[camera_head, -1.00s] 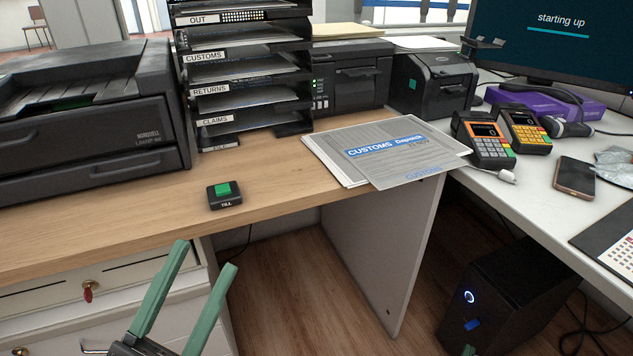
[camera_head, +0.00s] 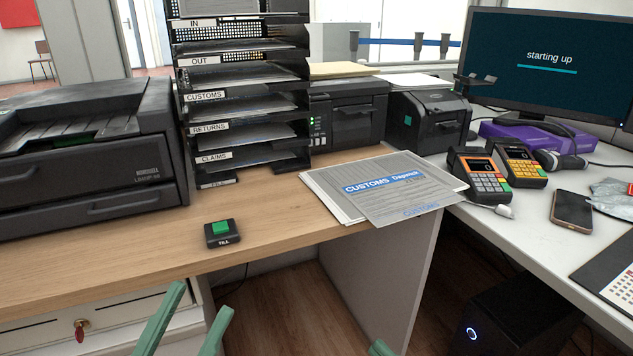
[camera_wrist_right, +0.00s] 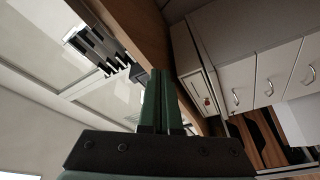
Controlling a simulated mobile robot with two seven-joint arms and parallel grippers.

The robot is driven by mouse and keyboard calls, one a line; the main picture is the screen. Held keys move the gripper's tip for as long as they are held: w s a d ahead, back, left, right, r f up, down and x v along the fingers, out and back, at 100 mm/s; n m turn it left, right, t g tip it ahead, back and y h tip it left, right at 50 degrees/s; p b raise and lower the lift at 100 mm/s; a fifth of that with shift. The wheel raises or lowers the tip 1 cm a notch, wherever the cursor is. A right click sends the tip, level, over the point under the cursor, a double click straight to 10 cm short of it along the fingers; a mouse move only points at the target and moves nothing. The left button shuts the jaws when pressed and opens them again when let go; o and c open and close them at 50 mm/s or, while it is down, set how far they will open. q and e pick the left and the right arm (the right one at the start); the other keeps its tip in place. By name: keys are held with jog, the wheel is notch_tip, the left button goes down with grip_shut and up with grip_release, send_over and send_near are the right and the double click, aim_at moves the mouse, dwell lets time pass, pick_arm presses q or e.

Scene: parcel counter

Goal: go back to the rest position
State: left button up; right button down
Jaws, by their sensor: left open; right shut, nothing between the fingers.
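My left gripper (camera_head: 202,298) shows at the bottom of the head view as two green fingers held apart. It is open and empty, in front of the wooden counter's front edge. A green tip of my right gripper (camera_head: 380,348) just enters the bottom edge of the head view, right of the left one. In the right wrist view, my right gripper (camera_wrist_right: 160,72) has its green fingers together with nothing between them. Neither gripper visibly touches anything.
The wooden counter (camera_head: 120,245) holds a till button (camera_head: 222,232), a labelled tray stack (camera_head: 245,105), printers and customs papers (camera_head: 385,188) overhanging its edge. A white desk (camera_head: 530,225) on the right holds card terminals and a phone (camera_head: 572,211). Drawers (camera_head: 95,318) are below the counter.

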jog(key=s+a+r+m+y, duration=0.1)
jog(key=s+r+y, duration=0.7)
jog(key=r, duration=0.7)
jog(key=w+d+r+m+t+h+p, duration=0.3)
jog(key=w+m+t+h+p, duration=0.3)
jog(key=m+h+p, duration=0.5)
pick_arm(q)
jog(key=w+a+f+n+g+y+p, duration=0.3)
jog(key=w+n+g+y+p, duration=0.3)
jog(key=y+p, duration=0.45)
jog(key=s+a+f+n+g+y+p, duration=0.2)
jog(key=s+f+n+g+p, duration=0.2)
jog(key=p, duration=1.2)
jog(key=s+f+g, duration=0.2)
jog(key=s, duration=0.2)
jog(key=shift+s+a, duration=0.15)
jog(key=shift+s, duration=0.15)
pick_arm(e)
jog(key=s+d+f+m+g+h, duration=0.4)
jog(key=s+f+g+h, duration=0.3)
jog(key=g, duration=0.5)
notch_tip(320, 180, down, 2)
jog(key=shift+s+f+m, duration=0.1)
jog(key=shift+s+m, duration=0.15)
jog(key=shift+m, duration=0.25)
pick_arm(q)
jog(key=shift+w, duration=0.1)
pick_arm(e)
jog(key=shift+d, duration=0.2)
